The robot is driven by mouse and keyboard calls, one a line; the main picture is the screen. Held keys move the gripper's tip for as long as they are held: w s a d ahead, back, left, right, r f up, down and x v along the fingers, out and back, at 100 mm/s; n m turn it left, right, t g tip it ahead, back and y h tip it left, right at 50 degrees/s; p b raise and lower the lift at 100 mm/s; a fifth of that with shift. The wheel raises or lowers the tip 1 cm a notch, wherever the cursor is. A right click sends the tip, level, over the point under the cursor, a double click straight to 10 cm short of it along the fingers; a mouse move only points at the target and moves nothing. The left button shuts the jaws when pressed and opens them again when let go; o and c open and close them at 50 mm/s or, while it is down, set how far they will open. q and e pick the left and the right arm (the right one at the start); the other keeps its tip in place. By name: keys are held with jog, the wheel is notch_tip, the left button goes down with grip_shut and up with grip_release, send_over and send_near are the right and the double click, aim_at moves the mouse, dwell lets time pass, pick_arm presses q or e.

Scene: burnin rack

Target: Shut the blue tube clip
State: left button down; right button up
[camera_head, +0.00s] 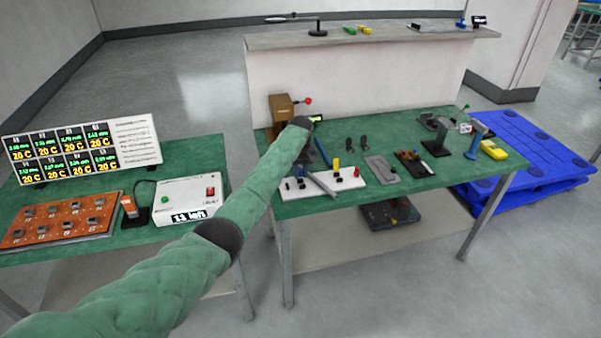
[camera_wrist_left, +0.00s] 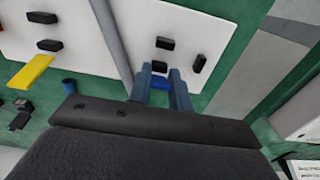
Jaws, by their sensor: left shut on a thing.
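The blue tube clip (camera_wrist_left: 160,82) shows in the left wrist view as a small blue piece on the white board (camera_wrist_left: 210,25), between black blocks and my fingers. My left gripper (camera_wrist_left: 159,71) is shut on it, one blue-grey finger on each side. How far the clip is closed cannot be told. A grey tube (camera_wrist_left: 112,40) runs across the board beside the gripper. In the head view, the board (camera_head: 352,184) lies on the green bench and my left arm hides much of the gripper and clip. My right gripper is not in view.
A yellow clip (camera_head: 336,165) stands on the board, right of the gripper. A brown block with a red-knobbed lever (camera_head: 281,110) is behind. A grey plate (camera_head: 382,169) and tools are to the right. The left bench holds a white control box (camera_head: 187,198) and orange board (camera_head: 60,222).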

pick_arm(q)
jog(key=shift+r, duration=0.1)
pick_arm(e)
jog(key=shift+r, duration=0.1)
pick_arm(q)
jog(key=t+p, duration=0.1)
jog(key=s+t+p, duration=0.1)
jog(key=shift+d+f+t+y+p, duration=0.2)
jog(key=shift+t+y+p, duration=0.1)
jog(key=shift+y+p, duration=0.1)
jog(key=shift+s+f+t, duration=0.15)
jog(key=shift+f+t, duration=0.1)
jog(key=shift+t, duration=0.45)
jog(key=shift+s+f+t+y, duration=0.25)
jog(key=shift+t+y, duration=0.15)
jog(key=shift+t, duration=0.2)
jog(key=shift+d+f+t, duration=0.1)
jog(key=shift+t, duration=0.3)
jog(key=shift+s+t+y+b, duration=0.1)
jog(key=shift+t+y+b, duration=0.2)
jog(key=shift+b, duration=0.1)
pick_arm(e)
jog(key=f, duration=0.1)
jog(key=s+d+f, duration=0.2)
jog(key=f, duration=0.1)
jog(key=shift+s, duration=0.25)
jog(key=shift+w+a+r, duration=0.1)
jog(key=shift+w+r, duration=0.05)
